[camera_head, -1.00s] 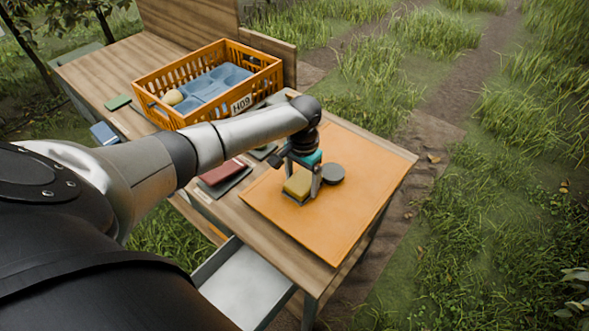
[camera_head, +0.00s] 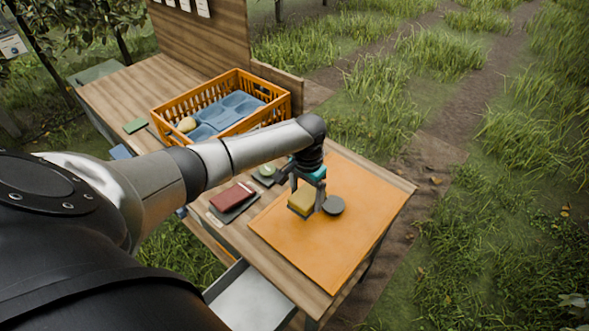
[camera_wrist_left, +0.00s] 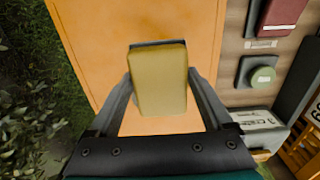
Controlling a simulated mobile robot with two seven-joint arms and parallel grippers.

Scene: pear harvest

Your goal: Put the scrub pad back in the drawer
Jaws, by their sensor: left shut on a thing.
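The scrub pad (camera_head: 301,201) is a yellow block with a dark layer underneath. My left gripper (camera_head: 307,197) is shut on it and holds it a little above the orange mat (camera_head: 300,248). In the left wrist view, the pad (camera_wrist_left: 158,82) sits between the two fingers of the gripper (camera_wrist_left: 160,88), its yellow face toward the camera. The drawer (camera_head: 250,300) is pulled open below the table's front side, at the bottom of the head view. Its visible inside is pale and bare; my arm hides part of it. My right gripper is not in view.
A dark round disc (camera_head: 333,206) lies on the mat close by the gripper. A red book-like item (camera_head: 232,196) and a green round item (camera_head: 267,170) lie left of the mat. An orange crate (camera_head: 277,111) with blue trays stands farther back. The mat's front part is clear.

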